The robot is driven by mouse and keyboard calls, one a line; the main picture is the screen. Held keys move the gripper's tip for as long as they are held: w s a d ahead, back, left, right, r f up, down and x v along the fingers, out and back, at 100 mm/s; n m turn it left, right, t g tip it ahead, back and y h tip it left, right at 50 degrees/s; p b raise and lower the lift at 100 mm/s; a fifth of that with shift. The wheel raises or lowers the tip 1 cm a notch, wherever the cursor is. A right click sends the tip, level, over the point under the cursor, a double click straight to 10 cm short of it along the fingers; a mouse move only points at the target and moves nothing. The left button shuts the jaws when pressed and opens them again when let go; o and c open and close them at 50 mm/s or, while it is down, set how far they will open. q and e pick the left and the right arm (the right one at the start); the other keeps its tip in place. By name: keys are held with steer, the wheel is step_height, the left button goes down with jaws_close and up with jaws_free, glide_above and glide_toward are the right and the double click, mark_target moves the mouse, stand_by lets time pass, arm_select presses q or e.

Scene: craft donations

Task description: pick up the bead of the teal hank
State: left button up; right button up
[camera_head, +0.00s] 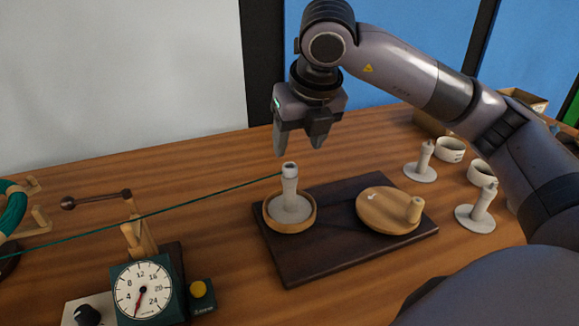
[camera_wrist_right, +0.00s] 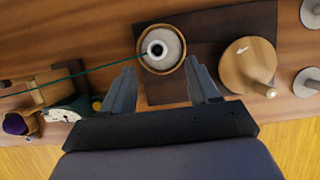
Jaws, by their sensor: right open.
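The teal hank (camera_head: 12,212) shows at the left edge of the head view, partly cut off. Its teal thread (camera_head: 150,213) runs taut to the top of a pale post (camera_head: 290,190) standing in a round wooden cup (camera_head: 271,222). A small pale piece with a dark centre, perhaps the bead (camera_head: 289,168), sits at the post top; it also shows in the wrist view (camera_wrist_right: 157,49). My right gripper (camera_head: 299,148) is open and empty, pointing down just above the post top. In the wrist view its fingers (camera_wrist_right: 163,82) are apart, below the cup. My left gripper is out of view.
The cup stands on a dark board (camera_head: 335,255) beside a wooden disc with a peg (camera_head: 388,211). Pale spools (camera_head: 476,215) and white rings (camera_head: 449,149) stand right. A dial (camera_head: 142,290) and wooden arm with a ball (camera_head: 97,200) stand left, near the thread.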

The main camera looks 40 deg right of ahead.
mark_target(290, 167)
steer(key=x, duration=0.6)
steer(key=shift+w+a+f, duration=0.15)
steer(key=shift+w+f, duration=0.05)
steer(key=shift+f, duration=0.1)
steer(key=c, duration=1.1)
